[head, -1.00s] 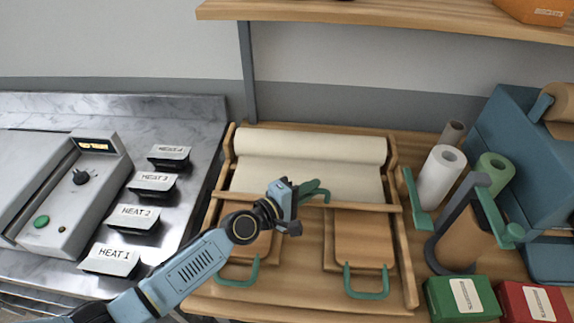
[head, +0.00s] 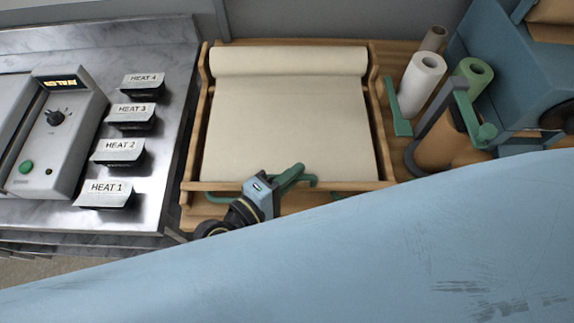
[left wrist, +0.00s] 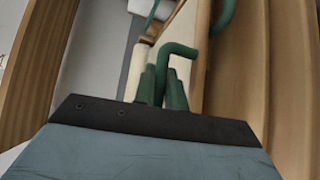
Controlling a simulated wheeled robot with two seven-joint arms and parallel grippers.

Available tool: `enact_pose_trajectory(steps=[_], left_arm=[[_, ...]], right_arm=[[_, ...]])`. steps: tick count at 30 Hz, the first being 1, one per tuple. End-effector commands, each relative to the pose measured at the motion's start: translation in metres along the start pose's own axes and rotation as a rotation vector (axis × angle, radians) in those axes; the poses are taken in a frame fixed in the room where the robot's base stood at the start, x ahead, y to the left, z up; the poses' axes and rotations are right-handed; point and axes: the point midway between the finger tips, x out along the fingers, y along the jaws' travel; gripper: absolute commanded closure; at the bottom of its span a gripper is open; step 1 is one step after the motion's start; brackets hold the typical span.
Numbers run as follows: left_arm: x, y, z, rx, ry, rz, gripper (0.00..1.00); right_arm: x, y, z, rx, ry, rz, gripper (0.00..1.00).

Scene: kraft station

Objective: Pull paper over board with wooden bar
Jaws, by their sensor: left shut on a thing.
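Cream paper (head: 290,120) runs down from its roll (head: 288,60) at the back of the wooden frame and covers most of the board area. The wooden bar (head: 350,186) crosses the frame at the paper's front edge. My left gripper (head: 292,176) is at the middle of the bar, with its green fingers shut on the bar's green hooked handle. In the left wrist view the handle (left wrist: 181,48) curves out from between the fingers (left wrist: 160,90). The boards are mostly hidden under the paper and behind my arm. My right gripper is not in view.
Heater trays (head: 105,194) and a control box (head: 55,130) are on the metal counter at left. A white roll (head: 420,82), a green roll (head: 472,75) and a blue machine (head: 510,70) stand at right. My large blue arm link hides the front.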

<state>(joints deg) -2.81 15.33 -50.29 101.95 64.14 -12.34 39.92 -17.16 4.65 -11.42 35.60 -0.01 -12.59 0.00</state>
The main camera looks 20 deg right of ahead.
Motion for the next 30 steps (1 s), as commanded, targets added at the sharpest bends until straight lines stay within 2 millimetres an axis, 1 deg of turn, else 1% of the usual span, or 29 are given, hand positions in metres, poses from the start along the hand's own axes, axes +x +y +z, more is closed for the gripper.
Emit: enact_pose_trajectory(steps=[6,7,9,12,25,28,30], left_arm=[[-0.001,0.000,0.000,0.000,0.000,0.000,1.00],[-0.001,0.000,0.000,0.000,0.000,0.000,0.86],[-0.001,0.000,0.000,0.000,0.000,0.000,0.77],[-0.001,0.000,0.000,0.000,0.001,0.000,0.66],[-0.001,0.000,0.000,0.000,0.001,0.000,0.66],[-0.005,-0.001,-0.001,0.000,0.002,-0.001,0.66],[-0.013,-0.002,-0.001,0.000,0.002,-0.003,0.66]], right_arm=[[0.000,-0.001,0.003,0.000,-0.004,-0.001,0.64],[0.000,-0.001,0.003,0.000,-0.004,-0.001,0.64],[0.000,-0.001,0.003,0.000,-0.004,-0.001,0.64],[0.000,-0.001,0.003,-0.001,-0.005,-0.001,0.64],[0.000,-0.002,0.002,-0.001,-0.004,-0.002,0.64],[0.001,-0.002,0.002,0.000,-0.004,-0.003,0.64],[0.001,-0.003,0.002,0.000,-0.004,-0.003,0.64]])
